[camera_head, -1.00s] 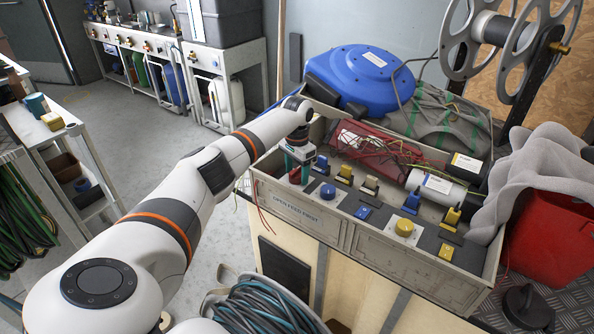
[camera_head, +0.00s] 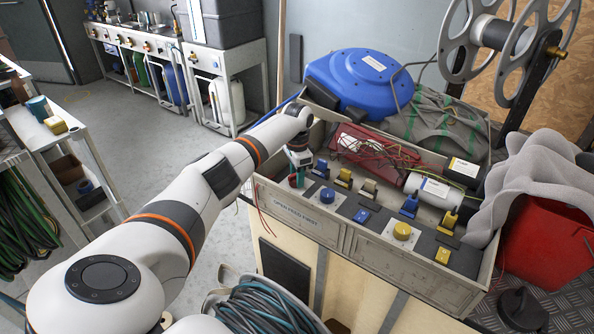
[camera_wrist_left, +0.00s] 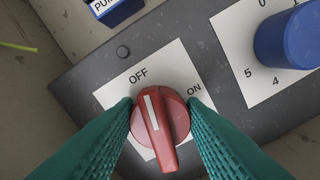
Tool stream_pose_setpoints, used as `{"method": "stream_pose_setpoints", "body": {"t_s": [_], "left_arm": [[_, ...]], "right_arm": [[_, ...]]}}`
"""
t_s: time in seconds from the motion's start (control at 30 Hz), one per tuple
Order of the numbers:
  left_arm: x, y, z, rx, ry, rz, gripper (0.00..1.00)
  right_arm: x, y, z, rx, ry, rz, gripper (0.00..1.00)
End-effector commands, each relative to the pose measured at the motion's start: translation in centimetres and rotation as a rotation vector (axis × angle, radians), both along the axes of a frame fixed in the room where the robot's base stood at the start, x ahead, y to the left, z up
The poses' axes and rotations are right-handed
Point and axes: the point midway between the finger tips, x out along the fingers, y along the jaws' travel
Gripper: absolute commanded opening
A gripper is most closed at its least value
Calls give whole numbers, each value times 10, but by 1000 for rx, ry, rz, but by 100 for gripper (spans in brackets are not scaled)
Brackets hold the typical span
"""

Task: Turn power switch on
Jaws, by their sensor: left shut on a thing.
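The power switch is a red rotary knob (camera_wrist_left: 160,115) with a white stripe, on a white plate (camera_wrist_left: 118,97) marked OFF and ON. In the left wrist view its striped end points up, just below OFF, with ON off to its right. My left gripper (camera_wrist_left: 160,112) has its two green ribbed fingers on either side of the knob and is shut on it. In the head view my left gripper (camera_head: 297,180) reaches down to the left end of the control box (camera_head: 310,222), and its fingers mostly hide the knob there. My right gripper is not in view.
A blue numbered knob (camera_wrist_left: 287,40) sits right of the switch. Yellow and blue levers, a yellow round knob (camera_head: 402,231) and red wiring (camera_head: 375,150) fill the box. A blue hose reel (camera_head: 358,82) stands behind, a red bucket (camera_head: 545,240) at the right.

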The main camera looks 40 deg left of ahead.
Motion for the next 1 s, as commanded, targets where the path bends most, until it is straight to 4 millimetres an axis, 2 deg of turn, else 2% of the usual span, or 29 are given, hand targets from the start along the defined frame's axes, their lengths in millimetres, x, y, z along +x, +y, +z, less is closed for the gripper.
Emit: {"method": "stream_pose_setpoints", "body": {"t_s": [0.03, 0.3, 1.0], "left_arm": [[0, -2, 3, -3, -1, -44, 14], [0, -2, 2, -2, -1, -300, 14], [-2, -4, 1, -2, -4, -957, 14]], "right_arm": [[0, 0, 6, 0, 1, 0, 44], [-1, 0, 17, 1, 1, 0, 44], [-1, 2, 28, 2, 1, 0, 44]]}}
